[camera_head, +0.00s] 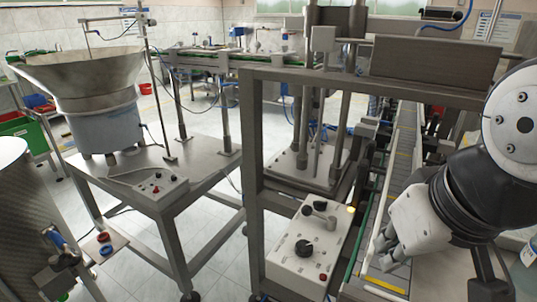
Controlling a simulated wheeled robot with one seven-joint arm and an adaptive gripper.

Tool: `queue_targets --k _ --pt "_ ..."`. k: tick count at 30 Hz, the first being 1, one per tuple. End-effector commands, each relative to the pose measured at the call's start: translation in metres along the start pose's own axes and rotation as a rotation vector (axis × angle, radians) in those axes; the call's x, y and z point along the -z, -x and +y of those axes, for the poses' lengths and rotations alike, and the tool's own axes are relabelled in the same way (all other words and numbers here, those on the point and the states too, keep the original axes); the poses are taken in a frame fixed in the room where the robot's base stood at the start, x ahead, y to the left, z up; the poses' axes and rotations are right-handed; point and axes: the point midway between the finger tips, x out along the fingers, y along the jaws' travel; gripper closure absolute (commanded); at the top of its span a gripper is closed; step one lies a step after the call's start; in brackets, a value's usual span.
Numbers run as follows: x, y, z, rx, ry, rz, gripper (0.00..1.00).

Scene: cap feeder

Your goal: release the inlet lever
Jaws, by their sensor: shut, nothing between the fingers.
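My gripper (384,248) is at the right, beside the conveyor, with its pale fingers pointing left and down. It is shut and empty. Another lever, with a blue handle (62,241), is at the lower left on a metal fitting beside a steel vessel. No label shows which one is the inlet lever. My gripper is far from the blue handle.
The conveyor (402,165) runs back along the right. A bowl feeder (85,72) stands on a steel table (200,161) with a small control box (157,187). Tiled floor is clear between the table and the frame.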

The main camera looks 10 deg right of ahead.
Motion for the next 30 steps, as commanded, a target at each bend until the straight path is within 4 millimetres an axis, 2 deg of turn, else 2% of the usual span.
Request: queue_targets --k 7,11,14,20,26,30 --pt "0.001 0.000 0.000 0.001 -0.001 -0.001 1.00" --pt "0.014 0.004 0.000 0.008 -0.018 -0.009 1.00" --pt "0.037 0.006 0.000 0.018 -0.051 -0.023 1.00" --pt "0.099 -0.003 -0.001 0.026 -0.143 -0.056 1.00" --pt "0.155 -0.032 -0.003 0.009 -0.236 -0.085 1.00" --pt "0.188 -0.063 -0.006 -0.018 -0.292 -0.099 1.00"
